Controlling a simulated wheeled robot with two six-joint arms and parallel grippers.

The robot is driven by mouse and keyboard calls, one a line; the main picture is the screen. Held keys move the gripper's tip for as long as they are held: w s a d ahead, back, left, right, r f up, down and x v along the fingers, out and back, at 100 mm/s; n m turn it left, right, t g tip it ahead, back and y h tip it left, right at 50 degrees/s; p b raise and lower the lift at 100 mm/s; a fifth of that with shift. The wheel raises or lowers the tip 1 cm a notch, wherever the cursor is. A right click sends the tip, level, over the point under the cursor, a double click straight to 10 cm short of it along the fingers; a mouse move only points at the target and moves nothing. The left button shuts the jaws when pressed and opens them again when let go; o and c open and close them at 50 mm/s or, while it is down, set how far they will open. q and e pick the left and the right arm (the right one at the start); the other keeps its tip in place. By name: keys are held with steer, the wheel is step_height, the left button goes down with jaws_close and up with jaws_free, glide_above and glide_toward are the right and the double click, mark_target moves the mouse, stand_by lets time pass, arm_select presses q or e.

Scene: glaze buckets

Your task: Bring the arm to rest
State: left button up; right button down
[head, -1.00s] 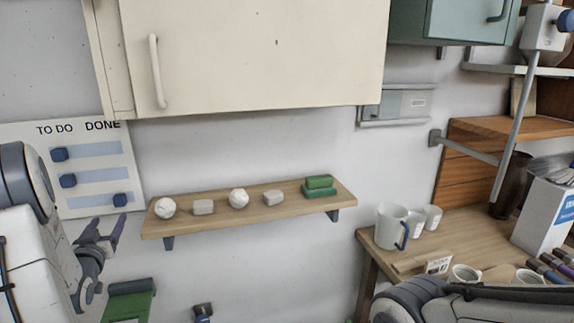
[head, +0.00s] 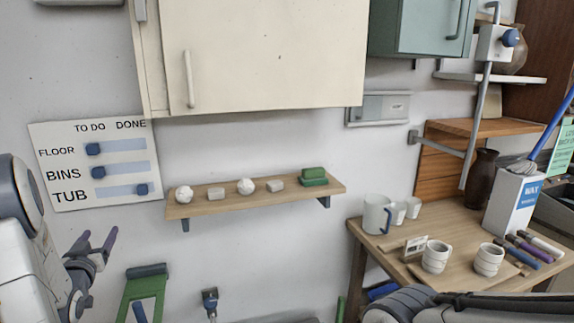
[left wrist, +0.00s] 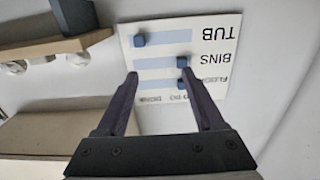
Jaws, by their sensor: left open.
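My left gripper (head: 96,242) is at the lower left of the head view, in front of the wall and below the chore board. Its two dark purple fingers are apart with nothing between them. In the left wrist view the fingers (left wrist: 163,80) are spread, with the white chore board (left wrist: 210,60) beyond them, upside down. The chore board (head: 70,203) hangs on the wall with rows FLOOR, BINS and TUB. The FLOOR and BINS sliders sit at the left, the TUB slider at the right. A dark arm link of mine shows at the lower right; the right gripper is not visible.
A wooden shelf (head: 258,202) holds pale lumps and green blocks. A cream cabinet (head: 270,60) hangs above. At right, a wooden table (head: 400,240) carries a jug (head: 375,215), cups, markers and a white box (head: 512,205). A green frame (head: 140,293) stands below the board.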

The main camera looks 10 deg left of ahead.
arm_select(q)
steer(key=w+d+f+m+g+h, duration=0.1)
steer(key=w+d+m+g+h, duration=0.1)
steer(key=d, duration=0.8)
steer(key=w+d+f+m+g+h, duration=0.1)
steer(key=w+d+h, duration=0.1)
steer(key=d, duration=0.7)
steer(key=w+d+f+m+g+h, duration=0.2)
steer(key=d+h, duration=0.1)
steer(key=d, duration=0.7)
steer(key=s+d+f+m+g+h, duration=0.2)
steer(key=s+d+m+g, duration=0.3)
steer(key=s+d, duration=1.2)
steer(key=s+d+m+g, duration=0.1)
steer(key=s+d+g, duration=0.1)
steer(key=s, duration=0.5)
steer(key=s+d+m+g, duration=0.1)
steer(key=s+d+g, duration=0.1)
steer(key=s, duration=0.5)
steer(key=shift+s+d+r+m+g, duration=0.15)
steer(key=shift+s+d+m+g, duration=0.2)
steer(key=shift+g, duration=0.55)
steer(key=shift+w, duration=0.1)
